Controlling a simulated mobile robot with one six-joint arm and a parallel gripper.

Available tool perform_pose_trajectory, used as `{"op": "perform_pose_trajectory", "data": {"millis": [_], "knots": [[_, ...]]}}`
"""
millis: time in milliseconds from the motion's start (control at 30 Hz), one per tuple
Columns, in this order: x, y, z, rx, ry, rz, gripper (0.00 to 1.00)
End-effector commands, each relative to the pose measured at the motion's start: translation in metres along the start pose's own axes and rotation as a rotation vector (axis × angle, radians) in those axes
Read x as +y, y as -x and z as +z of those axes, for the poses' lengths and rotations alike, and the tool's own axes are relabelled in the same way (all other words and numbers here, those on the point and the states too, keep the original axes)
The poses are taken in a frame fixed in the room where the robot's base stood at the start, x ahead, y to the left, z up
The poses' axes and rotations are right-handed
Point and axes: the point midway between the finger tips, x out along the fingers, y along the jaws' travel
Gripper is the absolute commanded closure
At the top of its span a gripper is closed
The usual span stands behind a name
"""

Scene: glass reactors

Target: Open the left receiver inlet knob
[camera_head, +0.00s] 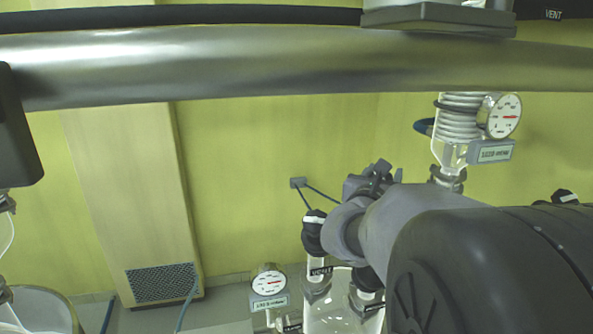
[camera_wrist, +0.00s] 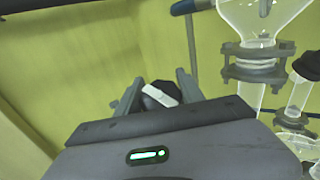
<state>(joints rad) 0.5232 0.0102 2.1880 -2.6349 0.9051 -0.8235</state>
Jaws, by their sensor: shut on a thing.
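In the wrist view, a black knob (camera_wrist: 158,96) with a white bar across its top sits between the two fingers of my gripper (camera_wrist: 158,88). The fingers are closed on its sides, and the gripper body hides its lower part. In the head view, my gripper (camera_head: 370,178) is at the end of the arm, above and behind the glass receiver (camera_head: 338,312). The held knob cannot be made out there. A black knob (camera_head: 313,232) tops a glass neck labelled VENT, and another black knob (camera_head: 367,279) stands to its right, partly behind my arm.
A gauge (camera_head: 268,281) stands left of the receiver, and another gauge (camera_head: 500,116) is beside a coiled glass condenser (camera_head: 458,125). A thick metal pipe (camera_head: 250,65) crosses the top. The wrist view shows clamped glassware (camera_wrist: 257,64) and a black-capped neck (camera_wrist: 300,90) close on the right.

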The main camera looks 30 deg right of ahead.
Motion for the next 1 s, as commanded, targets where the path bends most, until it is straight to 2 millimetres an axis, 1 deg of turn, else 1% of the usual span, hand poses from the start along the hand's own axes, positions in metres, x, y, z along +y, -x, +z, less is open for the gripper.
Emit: {"op": "perform_pose_trajectory", "data": {"millis": [167, 400, 767, 800, 900, 1000], "knots": [[0.0016, -0.0005, -0.0086, -0.011, 0.054, 0.095, 0.96], [0.0054, 0.0002, -0.0048, -0.007, 0.116, 0.19, 0.95], [0.0055, 0.0009, -0.0002, -0.001, 0.128, 0.203, 0.96], [0.0055, 0.0009, -0.0002, -0.001, 0.128, 0.203, 0.51], [0.0055, 0.0008, -0.0002, -0.001, 0.127, 0.203, 0.33], [0.0055, 0.0008, -0.0002, -0.001, 0.127, 0.203, 0.33]]}}
